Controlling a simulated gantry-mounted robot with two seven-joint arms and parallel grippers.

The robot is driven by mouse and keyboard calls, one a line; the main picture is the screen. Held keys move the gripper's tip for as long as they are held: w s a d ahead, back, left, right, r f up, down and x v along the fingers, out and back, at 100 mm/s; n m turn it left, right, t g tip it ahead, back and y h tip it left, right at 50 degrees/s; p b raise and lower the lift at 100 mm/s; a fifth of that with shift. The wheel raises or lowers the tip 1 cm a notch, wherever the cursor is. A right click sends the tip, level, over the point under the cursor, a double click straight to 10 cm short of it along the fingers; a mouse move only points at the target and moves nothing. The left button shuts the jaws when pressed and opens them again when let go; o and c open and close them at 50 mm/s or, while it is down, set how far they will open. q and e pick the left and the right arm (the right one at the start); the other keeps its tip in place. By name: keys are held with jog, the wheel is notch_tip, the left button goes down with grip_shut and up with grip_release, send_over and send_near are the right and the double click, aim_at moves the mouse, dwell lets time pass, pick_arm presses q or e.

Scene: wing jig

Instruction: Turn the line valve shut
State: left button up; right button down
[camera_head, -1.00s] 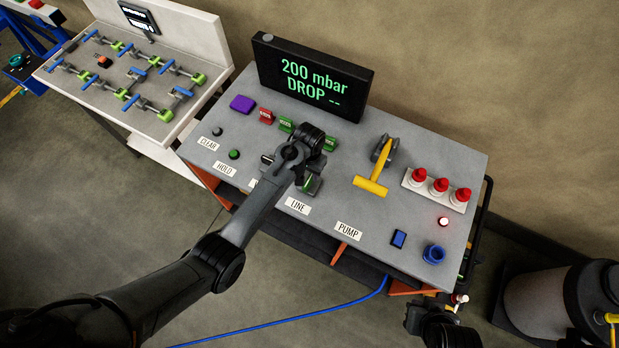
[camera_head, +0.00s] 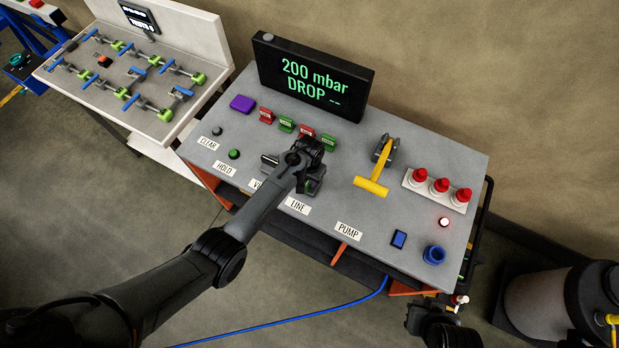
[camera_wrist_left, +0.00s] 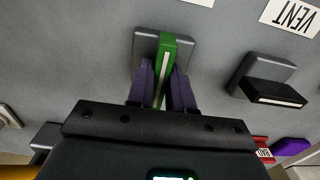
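The line valve has a green handle with a white stripe on a grey base; it shows in the left wrist view (camera_wrist_left: 168,52), and partly in the head view by the LINE label (camera_head: 298,206). My left gripper (camera_head: 308,182) is over it. In the left wrist view its purple fingers (camera_wrist_left: 163,85) lie close on both sides of the green handle, with hardly any gap. My right gripper (camera_head: 432,312) hangs low in front of the bench's right end; its fingers are not clear.
The vent valve's dark handle (camera_wrist_left: 275,95) is close beside the left fingers. The display (camera_head: 313,80) reads 200 mbar, DROP --. A yellow pump lever (camera_head: 372,186), red-topped knobs (camera_head: 438,186) and a blue socket (camera_head: 433,254) stand to the right. Small red and green tags (camera_head: 286,124) lie behind.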

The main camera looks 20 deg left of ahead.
pick_arm(q)
grip_shut()
jog(key=shift+m, duration=0.3)
jog(key=m+p, duration=0.1)
jog(key=m, duration=0.1)
jog(key=shift+r+m+p, duration=0.1)
jog(key=shift+m+p, duration=0.2)
jog(key=m, duration=0.2)
jog(key=shift+m+p, duration=0.3)
jog(key=shift+p, duration=0.1)
jog(key=m, duration=0.2)
jog(key=shift+m, duration=0.4)
jog(key=m, duration=0.4)
jog(key=shift+m, duration=0.3)
jog(key=m, duration=0.4)
jog(key=shift+m+b, duration=0.3)
